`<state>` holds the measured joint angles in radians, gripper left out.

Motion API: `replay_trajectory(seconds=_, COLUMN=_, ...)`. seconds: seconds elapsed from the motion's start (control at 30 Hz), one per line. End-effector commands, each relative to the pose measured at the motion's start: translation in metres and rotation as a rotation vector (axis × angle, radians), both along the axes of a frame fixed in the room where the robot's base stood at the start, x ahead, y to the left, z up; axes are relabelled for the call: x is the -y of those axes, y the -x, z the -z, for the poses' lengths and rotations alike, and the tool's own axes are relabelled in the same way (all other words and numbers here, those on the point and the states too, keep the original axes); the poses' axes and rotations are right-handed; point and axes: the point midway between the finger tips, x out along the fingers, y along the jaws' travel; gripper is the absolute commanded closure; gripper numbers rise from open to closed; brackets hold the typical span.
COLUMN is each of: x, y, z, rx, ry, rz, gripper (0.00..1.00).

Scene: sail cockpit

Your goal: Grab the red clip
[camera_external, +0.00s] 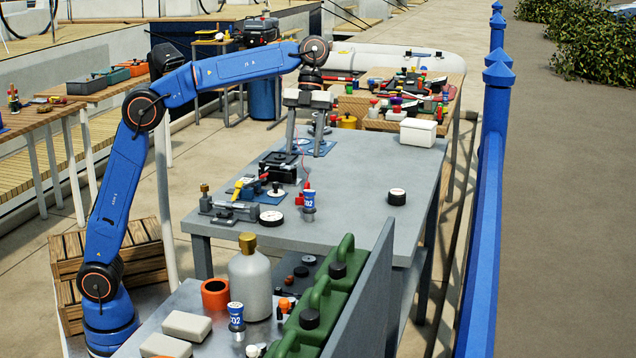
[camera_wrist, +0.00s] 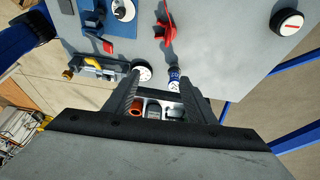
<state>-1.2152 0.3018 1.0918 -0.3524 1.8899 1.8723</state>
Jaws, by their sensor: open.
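A small red piece (camera_wrist: 165,34) with a thin strand, which looks like the red clip, lies on the grey table in the wrist view. It shows in the external view as a red spot (camera_external: 306,187) just behind a blue-and-white CO2 cylinder (camera_external: 309,201), with a thin red strand running back from it. My gripper (camera_external: 305,152) points down above the table, behind the clip, with its fingers apart. In the wrist view my gripper (camera_wrist: 160,84) has nothing held between its fingers. The clip's exact shape is too small to make out.
A black box (camera_external: 279,167) and a vise-like tool (camera_external: 232,211) stand left of the clip. A round white gauge (camera_external: 271,217) and a black-sided round gauge (camera_external: 397,197) lie nearby. The table's right side is mostly clear. A white box (camera_external: 418,132) sits at the back.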

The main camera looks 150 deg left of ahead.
Motion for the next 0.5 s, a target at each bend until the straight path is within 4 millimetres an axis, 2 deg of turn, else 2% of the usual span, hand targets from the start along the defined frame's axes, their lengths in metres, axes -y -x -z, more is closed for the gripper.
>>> replay_trajectory(seconds=0.3, x=-0.035, y=0.026, z=0.012, rx=0.030, ry=0.006, rz=0.033, gripper=0.49)
replay_trajectory(seconds=0.5, x=-0.032, y=0.024, z=0.033, rx=0.028, ry=0.006, rz=0.035, gripper=0.49)
